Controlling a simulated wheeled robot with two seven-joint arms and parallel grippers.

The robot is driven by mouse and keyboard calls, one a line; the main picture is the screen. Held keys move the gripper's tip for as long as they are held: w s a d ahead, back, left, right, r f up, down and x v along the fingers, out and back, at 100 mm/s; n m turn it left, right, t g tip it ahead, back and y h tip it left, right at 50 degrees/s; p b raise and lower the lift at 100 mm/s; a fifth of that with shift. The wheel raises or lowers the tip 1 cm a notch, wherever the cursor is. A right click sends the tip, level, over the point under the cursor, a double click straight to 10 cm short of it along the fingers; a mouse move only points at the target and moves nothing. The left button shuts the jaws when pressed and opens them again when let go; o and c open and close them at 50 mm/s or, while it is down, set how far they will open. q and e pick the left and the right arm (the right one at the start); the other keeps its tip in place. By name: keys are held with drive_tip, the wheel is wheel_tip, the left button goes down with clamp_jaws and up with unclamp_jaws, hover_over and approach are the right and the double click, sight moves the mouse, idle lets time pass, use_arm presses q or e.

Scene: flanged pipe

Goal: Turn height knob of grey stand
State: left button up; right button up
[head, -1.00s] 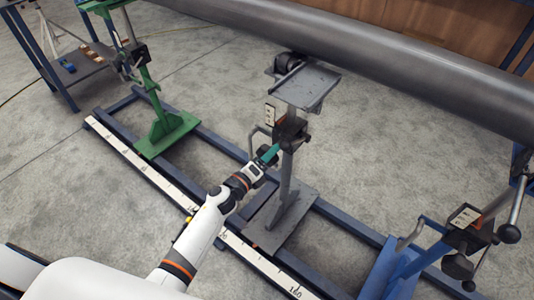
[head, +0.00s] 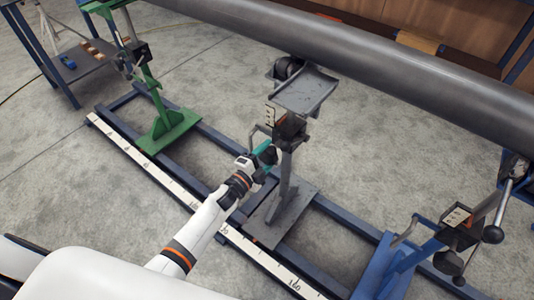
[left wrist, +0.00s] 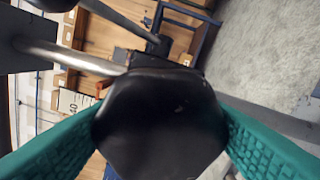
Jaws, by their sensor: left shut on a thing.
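The grey stand (head: 287,187) stands upright on the floor rails, with a flat grey top plate (head: 305,90) below the long pipe. Its black height knob (left wrist: 160,122) fills the middle of the left wrist view. My left gripper (head: 268,150) reaches the near side of the stand's post. Its two teal fingers press on opposite sides of the knob, so it is shut on the knob. In the head view the knob is largely hidden by the gripper. My right gripper is not in view.
A green stand (head: 160,115) is at the left and a blue stand (head: 400,262) at the lower right, both on the rails. A large grey pipe (head: 400,65) crosses the top. A white ruler strip (head: 150,178) runs along the near rail. A bent handle (head: 252,132) sits close to my gripper.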

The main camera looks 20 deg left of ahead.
use_arm(q)
drive_tip(key=shift+f+n, duration=0.1)
drive_tip(key=shift+n, duration=0.3)
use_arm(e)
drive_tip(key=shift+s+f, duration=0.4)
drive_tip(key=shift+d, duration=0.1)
use_arm(q)
drive_tip(key=o, duration=1)
drive_tip(key=shift+s, duration=0.1)
drive_tip(key=shift+s+a, duration=0.15)
drive_tip(key=shift+s, duration=0.15)
drive_tip(key=p+v, duration=0.1)
drive_tip(key=v, duration=1)
drive_tip(key=shift+s, duration=0.15)
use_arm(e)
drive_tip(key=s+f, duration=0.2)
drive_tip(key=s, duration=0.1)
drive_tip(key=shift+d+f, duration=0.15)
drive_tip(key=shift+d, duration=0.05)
